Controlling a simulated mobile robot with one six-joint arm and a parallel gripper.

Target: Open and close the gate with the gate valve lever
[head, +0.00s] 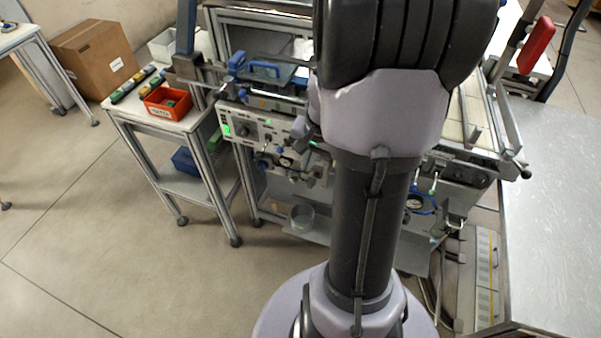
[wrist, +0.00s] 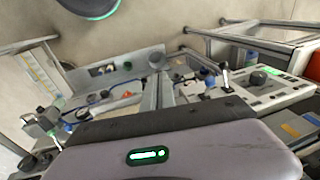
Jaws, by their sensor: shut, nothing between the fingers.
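My gripper shows in the wrist view only as a lilac housing (wrist: 170,150) with a dark front edge and a green light. Its fingertips are out of sight; it looks shut, with nothing held. In the head view my arm hides it. The machine (head: 262,120) stands behind my arm. Small levers and fittings line its front, including a light-tipped lever (head: 433,186) right of my arm. In the wrist view a dark-capped lever (wrist: 223,78) stands beside the control panel. I cannot tell which is the gate valve lever, and the gate is not clearly visible.
A side table (head: 190,128) left of the machine holds a red bin (head: 167,103). A cardboard box (head: 95,58) stands behind it. A grey worktop (head: 555,200) is close on the right. A round container (head: 301,217) sits low under the machine. Floor at left is clear.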

